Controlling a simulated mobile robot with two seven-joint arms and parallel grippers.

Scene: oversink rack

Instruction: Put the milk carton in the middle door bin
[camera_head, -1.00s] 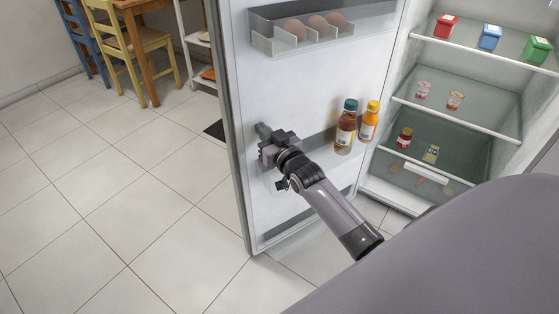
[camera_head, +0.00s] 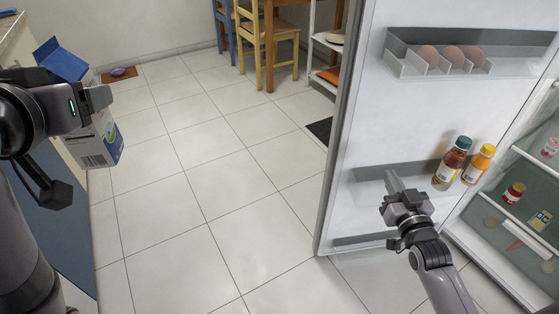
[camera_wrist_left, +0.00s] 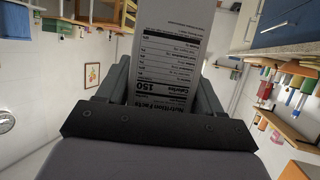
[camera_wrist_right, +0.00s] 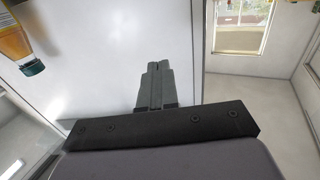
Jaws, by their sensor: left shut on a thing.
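The milk carton (camera_head: 105,145), white with a blue top, a green patch and a barcode, is at the left of the head view, tilted. My left gripper (camera_head: 98,98) is shut on it; the left wrist view shows its nutrition panel (camera_wrist_left: 170,60) between the fingers. The fridge door stands open, and the middle door bin (camera_head: 367,185) is on its inner face. A brown bottle (camera_head: 451,165) and an orange bottle (camera_head: 478,165) stand at its right end. My right gripper (camera_head: 393,182) is in front of the bin's left part, its fingers (camera_wrist_right: 155,86) together and empty.
An egg tray (camera_head: 440,60) with several eggs is higher on the door. Fridge shelves (camera_head: 540,160) lie at the right. A counter with blue fronts (camera_head: 50,220) is at left, partly behind my left arm. Tiled floor (camera_head: 190,190) is clear between carton and door.

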